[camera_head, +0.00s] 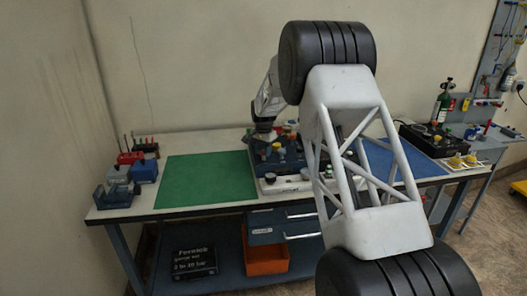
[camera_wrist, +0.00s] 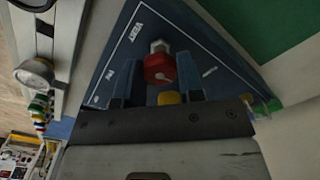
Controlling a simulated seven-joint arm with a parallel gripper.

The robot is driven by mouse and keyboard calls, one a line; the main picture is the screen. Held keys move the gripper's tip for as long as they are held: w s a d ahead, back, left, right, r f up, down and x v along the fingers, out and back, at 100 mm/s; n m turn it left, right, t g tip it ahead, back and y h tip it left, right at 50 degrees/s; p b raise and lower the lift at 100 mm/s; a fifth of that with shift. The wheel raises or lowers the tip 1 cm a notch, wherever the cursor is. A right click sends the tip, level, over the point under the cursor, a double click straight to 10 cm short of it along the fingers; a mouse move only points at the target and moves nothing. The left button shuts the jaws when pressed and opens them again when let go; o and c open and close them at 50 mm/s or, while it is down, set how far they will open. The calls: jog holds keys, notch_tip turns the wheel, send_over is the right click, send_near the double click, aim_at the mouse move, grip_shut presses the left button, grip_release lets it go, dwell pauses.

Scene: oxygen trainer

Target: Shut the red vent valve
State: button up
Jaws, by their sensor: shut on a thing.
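The red vent valve (camera_wrist: 157,70) is a red knob on a pale metal stem, on a dark blue panel (camera_wrist: 215,70) printed "VENT" in the wrist view. My gripper (camera_wrist: 158,62) has its two blue fingers on either side of the red knob and is shut on it. A yellow knob (camera_wrist: 168,97) shows behind the red one, close to the gripper body. In the head view my gripper (camera_head: 264,135) is small, over the trainer panel (camera_head: 285,158) at the middle of the bench. My arm hides part of the trainer there, and the red knob cannot be made out.
A green mat (camera_head: 208,180) lies clear left of the trainer. A vise (camera_head: 117,190) and coloured bins (camera_head: 145,171) stand at the bench's left end. A round gauge (camera_wrist: 35,73) is at the wrist view's left.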

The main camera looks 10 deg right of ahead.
jog(key=shift+r, duration=0.1)
dwell(0.4)
jog(key=o, duration=0.9)
jog(key=shift+r, duration=3.85)
